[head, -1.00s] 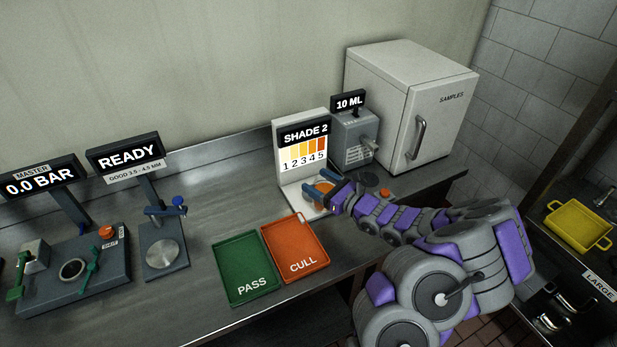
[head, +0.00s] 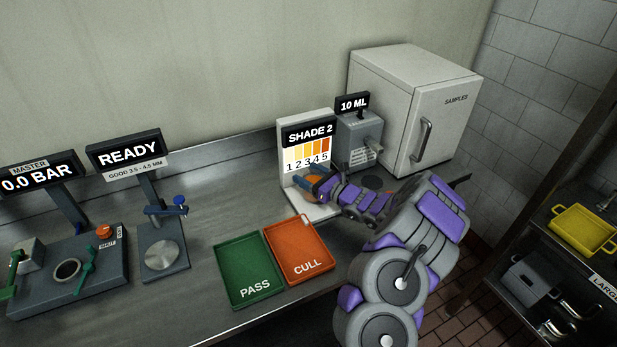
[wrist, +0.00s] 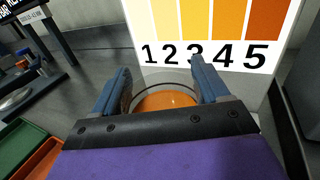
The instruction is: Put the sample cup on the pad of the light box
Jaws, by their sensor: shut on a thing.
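The sample cup (wrist: 168,101) shows orange contents between the two blue fingers of my gripper (wrist: 161,76) in the wrist view. In the head view my gripper (head: 317,184) is shut on the cup in front of the light box (head: 309,146), low over its white base (head: 323,212). The light box panel reads SHADE 2 above a yellow-to-orange scale numbered 1 to 5.
A 10 ML dispenser (head: 359,138) and the white SAMPLES fridge (head: 415,112) stand right of the light box. The green PASS tray (head: 248,268) and orange CULL tray (head: 296,246) lie in front. A gauge reading READY (head: 164,250) stands at left.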

